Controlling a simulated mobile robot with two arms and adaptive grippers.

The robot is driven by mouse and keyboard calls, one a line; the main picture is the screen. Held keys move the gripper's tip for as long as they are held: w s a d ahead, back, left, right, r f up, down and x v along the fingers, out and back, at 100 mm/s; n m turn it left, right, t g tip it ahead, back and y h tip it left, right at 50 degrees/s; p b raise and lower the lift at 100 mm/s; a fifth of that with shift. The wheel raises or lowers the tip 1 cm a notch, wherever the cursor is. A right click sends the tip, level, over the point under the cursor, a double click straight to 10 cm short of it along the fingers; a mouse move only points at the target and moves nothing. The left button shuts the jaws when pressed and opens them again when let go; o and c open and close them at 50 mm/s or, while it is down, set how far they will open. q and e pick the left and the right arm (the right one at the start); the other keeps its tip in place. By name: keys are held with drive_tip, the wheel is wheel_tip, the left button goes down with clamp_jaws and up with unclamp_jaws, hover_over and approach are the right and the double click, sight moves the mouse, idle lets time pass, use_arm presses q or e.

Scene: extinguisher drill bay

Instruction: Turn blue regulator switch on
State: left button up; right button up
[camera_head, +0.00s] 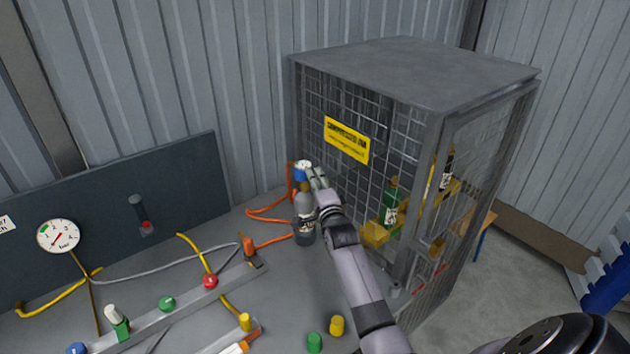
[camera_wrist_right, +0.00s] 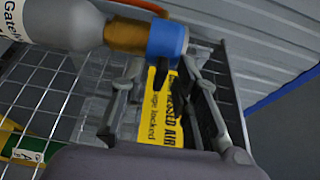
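A grey bottle (camera_head: 304,207) with a blue cap-like part (camera_head: 300,173) stands upright on the bench beside the mesh cage. In the right wrist view, the bottle (camera_wrist_right: 75,22) shows a brass neck (camera_wrist_right: 126,36) and the blue part (camera_wrist_right: 167,41) at its end. My right gripper (camera_head: 316,178) is at the top of the bottle. In the wrist view its fingers (camera_wrist_right: 160,68) are apart, with the blue part at their tips; I cannot tell whether they touch it. A blue knob (camera_head: 77,348) also shows at the bench's lower left. My left gripper is not in view.
The mesh cage (camera_head: 415,62) with a yellow sign (camera_head: 346,140) stands close to the right and holds bottles. Orange hose (camera_head: 268,215) lies left of the bottle. A rail (camera_head: 180,308) with coloured knobs and a gauge (camera_head: 58,236) are further left.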

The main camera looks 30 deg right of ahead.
drive_tip(key=shift+c, duration=0.5)
clamp_jaws()
